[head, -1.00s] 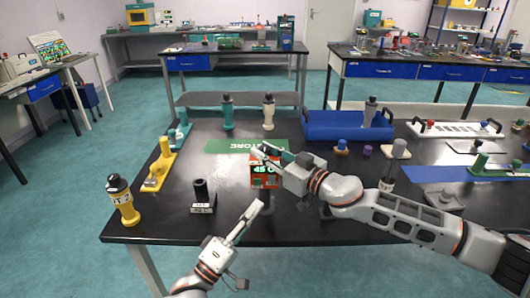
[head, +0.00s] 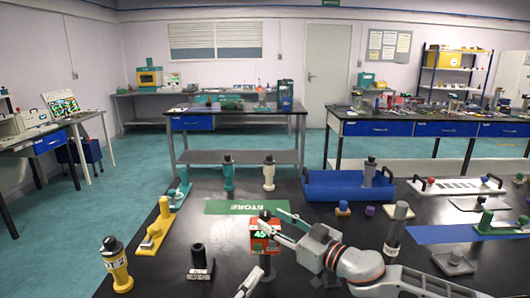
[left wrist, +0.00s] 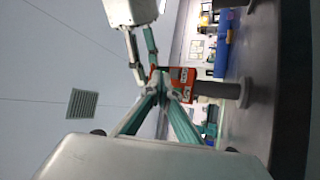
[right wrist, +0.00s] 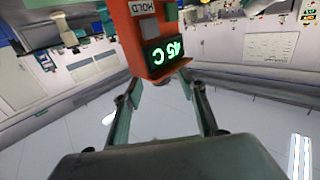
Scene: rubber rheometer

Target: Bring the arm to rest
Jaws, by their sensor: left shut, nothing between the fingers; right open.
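The red box (head: 265,240) with a green "45 C" readout stands on a post at the middle of the near black table. My right gripper (head: 278,221) is open at the box's right side in the head view. The right wrist view shows the red box (right wrist: 150,35) just beyond its spread fingers (right wrist: 163,88), with no grip on it. My left gripper (head: 256,274) is shut and empty, low in the head view and just in front of the box. In the left wrist view its fingertips (left wrist: 162,80) meet near the red box (left wrist: 185,82). The left arm is mostly out of frame.
A black cylinder on a base (head: 198,258) and a yellow-bodied bottle (head: 117,268) stand at left. A grey cylinder (head: 396,228) stands close to my right arm. A blue tray (head: 335,188) lies behind. The green mat (head: 228,207) is bare.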

